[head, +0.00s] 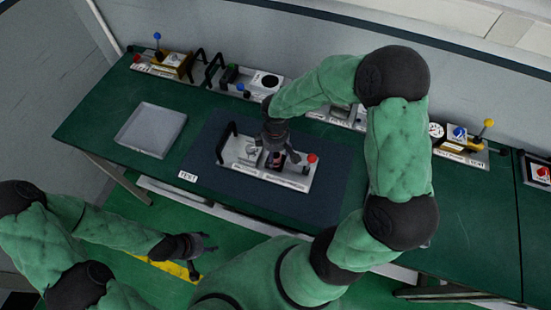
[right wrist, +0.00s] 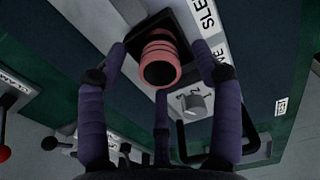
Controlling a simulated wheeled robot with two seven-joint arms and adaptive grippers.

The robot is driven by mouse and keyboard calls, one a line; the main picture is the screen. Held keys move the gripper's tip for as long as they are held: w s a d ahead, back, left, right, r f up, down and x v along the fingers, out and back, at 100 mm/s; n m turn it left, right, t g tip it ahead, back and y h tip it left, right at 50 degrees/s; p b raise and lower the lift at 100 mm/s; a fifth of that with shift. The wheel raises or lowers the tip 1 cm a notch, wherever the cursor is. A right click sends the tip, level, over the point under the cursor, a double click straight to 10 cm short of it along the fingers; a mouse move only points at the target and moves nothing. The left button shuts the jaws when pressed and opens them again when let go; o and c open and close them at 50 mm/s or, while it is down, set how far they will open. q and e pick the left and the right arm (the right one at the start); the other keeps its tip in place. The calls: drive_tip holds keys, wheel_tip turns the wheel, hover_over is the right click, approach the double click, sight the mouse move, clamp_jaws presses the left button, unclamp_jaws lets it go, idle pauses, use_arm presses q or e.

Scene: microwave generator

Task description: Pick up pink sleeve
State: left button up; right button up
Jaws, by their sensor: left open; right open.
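The pink sleeve (right wrist: 160,62) is a short ribbed cylinder on a black square base, seen in the right wrist view. It belongs to the grey fixture (head: 238,152) on the dark mat in the head view, where my right gripper mostly hides it. My right gripper (head: 277,158) is open above the fixture. In the right wrist view its fingers (right wrist: 159,66) are spread around the sleeve, with gaps and no clear contact. My left gripper (head: 205,249) is open and empty, low in front of the table.
The fixture has a black handle (head: 228,133) at left and a red knob (head: 311,158) at right. An empty grey tray (head: 151,130) lies to the left. Several devices with knobs line the table's back edge. The mat (head: 325,195) is clear right of the fixture.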

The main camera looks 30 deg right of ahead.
drive_tip(key=shift+f, duration=0.9)
clamp_jaws()
drive_tip(key=shift+r, duration=0.1)
